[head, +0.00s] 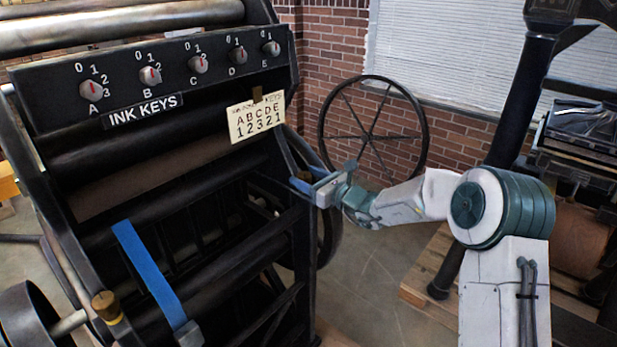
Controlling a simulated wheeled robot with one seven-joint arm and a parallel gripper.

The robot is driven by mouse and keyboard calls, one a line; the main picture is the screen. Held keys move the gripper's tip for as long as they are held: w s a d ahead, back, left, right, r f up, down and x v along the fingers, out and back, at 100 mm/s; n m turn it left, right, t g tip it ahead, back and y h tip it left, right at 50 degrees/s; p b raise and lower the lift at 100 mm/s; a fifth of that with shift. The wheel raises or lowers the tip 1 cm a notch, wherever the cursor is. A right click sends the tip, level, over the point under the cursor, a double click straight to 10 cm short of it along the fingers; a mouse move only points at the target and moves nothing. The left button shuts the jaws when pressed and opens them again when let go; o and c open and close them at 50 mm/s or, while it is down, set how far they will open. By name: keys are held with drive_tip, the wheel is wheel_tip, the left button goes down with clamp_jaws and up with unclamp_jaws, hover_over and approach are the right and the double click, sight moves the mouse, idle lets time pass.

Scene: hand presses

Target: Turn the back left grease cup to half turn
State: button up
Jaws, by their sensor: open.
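A brass-topped grease cup (105,303) with a yellow band stands upright on the near left frame of the large black press (300,245). I cannot tell whether this is the back left one, and no other grease cup shows clearly. My gripper (309,180) is at the press's right side frame, well to the right of the brass cup. Its jaws are open, with blue pads at the tips close to the frame. Whether they touch or surround anything there is too small to tell.
A panel of ink key knobs (150,75) and a hanging card (256,118) are above left of my gripper. A blue strap (150,268) crosses the press front. A large spoked wheel (372,135) stands behind my arm. Open floor (375,275) lies right of the press.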

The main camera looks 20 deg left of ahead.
drive_tip(key=shift+c, duration=0.4)
drive_tip(key=c, duration=0.9)
drive_tip(key=shift+f, duration=0.1)
drive_tip(key=shift+f+t+h+b, duration=0.1)
drive_tip(key=shift+t+h+b, duration=0.25)
drive_tip(key=shift+b, duration=0.75)
drive_tip(key=shift+r+m+t+h+b, duration=0.2)
drive_tip(key=shift+m+t+h+b, duration=0.15)
drive_tip(key=shift+m+t+b, duration=0.6)
drive_tip(key=o, duration=1)
drive_tip(key=shift+s, duration=0.1)
